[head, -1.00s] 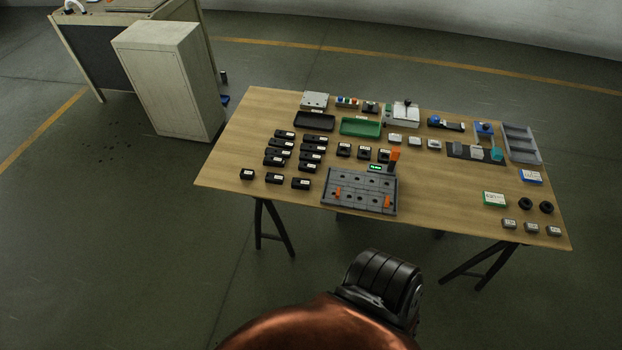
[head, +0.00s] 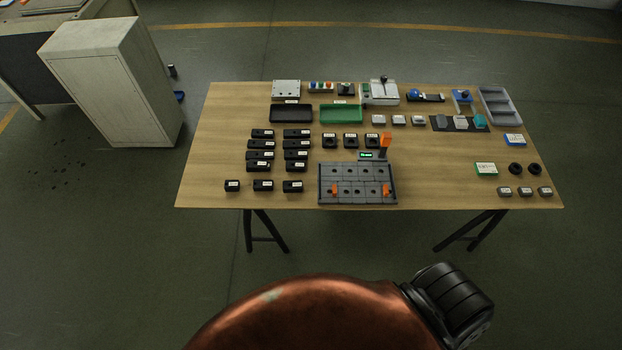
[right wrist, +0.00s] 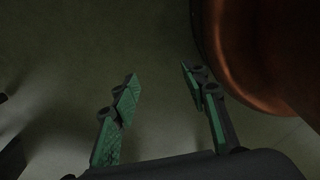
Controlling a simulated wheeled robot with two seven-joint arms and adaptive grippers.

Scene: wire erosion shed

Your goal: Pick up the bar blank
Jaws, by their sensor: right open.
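Several labelled black blocks lie in rows on the left half of the wooden table (head: 207,150) in the head view. The longer ones (head: 262,133) stand in two columns. Shorter ones lie in front (head: 263,186) and to the right (head: 350,141). The labels are too small to read, so I cannot tell which piece is the bar blank. My right gripper (right wrist: 160,75) shows in the right wrist view, open and empty above bare floor, away from the table. My left gripper is not in view.
A grey slotted fixture plate (head: 357,199) with orange clamps sits at the table's front middle. Black (head: 291,121) and green (head: 341,122) trays lie behind. A grey compartment tray (head: 500,106) is at back right. A pale cabinet (head: 112,90) stands left. The floor before the table is clear.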

